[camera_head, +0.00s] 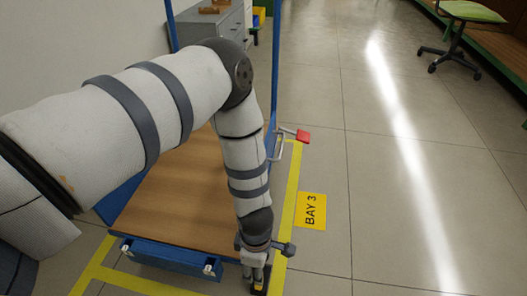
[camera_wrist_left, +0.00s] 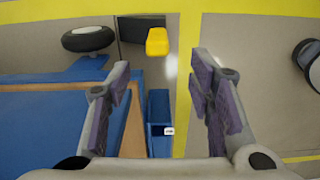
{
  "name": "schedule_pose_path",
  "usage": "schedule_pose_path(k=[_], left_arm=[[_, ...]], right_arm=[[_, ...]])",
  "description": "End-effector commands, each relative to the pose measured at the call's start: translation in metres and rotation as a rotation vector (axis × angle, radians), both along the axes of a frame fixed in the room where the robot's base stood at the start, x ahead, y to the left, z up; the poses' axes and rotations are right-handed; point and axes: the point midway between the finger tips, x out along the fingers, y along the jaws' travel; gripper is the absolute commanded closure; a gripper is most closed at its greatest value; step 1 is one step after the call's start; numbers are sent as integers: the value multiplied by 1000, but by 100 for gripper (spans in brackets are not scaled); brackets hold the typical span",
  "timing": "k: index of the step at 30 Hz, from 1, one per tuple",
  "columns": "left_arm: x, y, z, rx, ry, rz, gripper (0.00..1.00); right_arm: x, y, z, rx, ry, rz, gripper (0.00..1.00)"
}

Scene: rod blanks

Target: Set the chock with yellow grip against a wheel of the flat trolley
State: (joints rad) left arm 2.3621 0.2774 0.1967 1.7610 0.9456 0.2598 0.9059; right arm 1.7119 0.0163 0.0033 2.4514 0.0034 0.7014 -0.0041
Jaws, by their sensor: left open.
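The flat trolley has a wooden deck (camera_head: 180,200) and a blue frame (camera_head: 165,257). The chock, a dark block (camera_wrist_left: 138,27) with a yellow grip (camera_wrist_left: 157,41), is on the floor at the top of the left wrist view. My left gripper (camera_head: 257,283) points down by the trolley's near right corner. Its two fingers (camera_wrist_left: 152,78) are open and apart, with the grip beyond their tips and nothing between them. In the head view the gripper largely hides the chock. My right gripper is not in view.
Yellow floor lines (camera_head: 291,190) run around the trolley, with a BAY 3 sign (camera_head: 311,211) to the right. A red-ended lever (camera_head: 303,136) sticks out from the trolley's right side. A grey cabinet (camera_head: 215,32) stands behind. The floor at right is clear up to a green chair (camera_head: 470,12).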

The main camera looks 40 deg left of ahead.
Motion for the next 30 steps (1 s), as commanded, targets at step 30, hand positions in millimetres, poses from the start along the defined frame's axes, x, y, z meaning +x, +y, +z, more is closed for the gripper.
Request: schedule_pose_path(k=[30], left_arm=[[3,0,-108,-3,-2,18,52]], right_arm=[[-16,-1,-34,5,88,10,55]])
